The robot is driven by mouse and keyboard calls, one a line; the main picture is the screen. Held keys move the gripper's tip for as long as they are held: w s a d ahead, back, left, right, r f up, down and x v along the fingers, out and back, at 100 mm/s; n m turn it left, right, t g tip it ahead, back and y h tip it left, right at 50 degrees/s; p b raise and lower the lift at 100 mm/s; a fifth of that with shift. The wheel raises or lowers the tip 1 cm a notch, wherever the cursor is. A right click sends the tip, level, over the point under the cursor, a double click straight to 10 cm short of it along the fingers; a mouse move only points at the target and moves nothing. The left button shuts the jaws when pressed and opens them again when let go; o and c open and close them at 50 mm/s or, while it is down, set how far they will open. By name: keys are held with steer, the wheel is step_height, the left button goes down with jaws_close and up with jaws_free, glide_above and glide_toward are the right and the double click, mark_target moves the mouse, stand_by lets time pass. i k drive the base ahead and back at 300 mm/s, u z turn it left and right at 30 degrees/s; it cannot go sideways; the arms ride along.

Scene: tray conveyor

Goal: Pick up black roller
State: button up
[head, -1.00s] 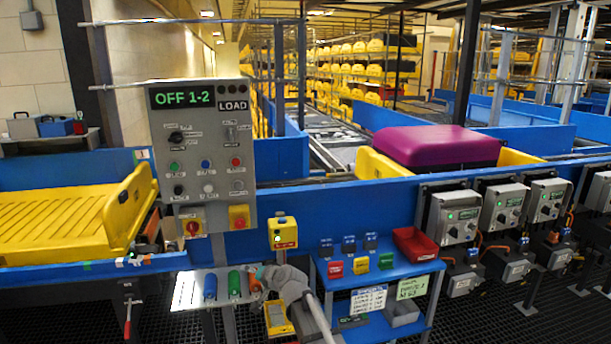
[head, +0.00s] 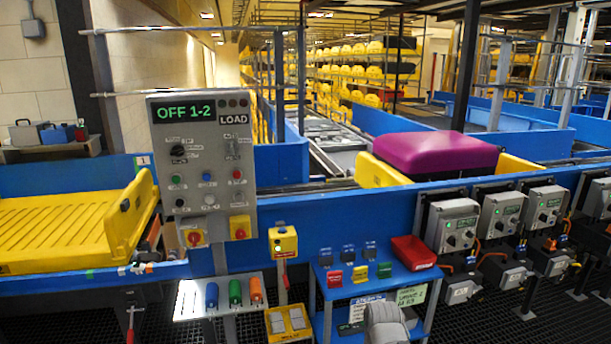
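No black roller can be clearly made out. A blue roller (head: 211,295), a green roller (head: 235,292) and an orange roller (head: 256,290) stand side by side on a pale shelf (head: 190,305) below the control panel. The grey end of my arm (head: 386,322) shows at the bottom, in front of the blue rack, to the right of the rollers and apart from them. My gripper's fingers cannot be made out there, and whether they hold anything is hidden.
The blue rack (head: 372,286) carries small coloured blocks and a red bin (head: 413,252). A yellow box (head: 288,322) stands between the shelf and the rack. The control panel (head: 203,160) rises above the shelf. Grey switch boxes (head: 453,226) line the right side.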

mark_target(173, 255)
steer(key=u, duration=0.25)
steer(key=k, duration=0.7)
steer(key=u, duration=0.6)
steer(key=k, duration=0.65)
steer(key=u, duration=0.55)
steer(key=i, duration=0.85)
steer(key=u, duration=0.6)
steer(key=i, duration=1.95)
steer(key=z, duration=0.55)
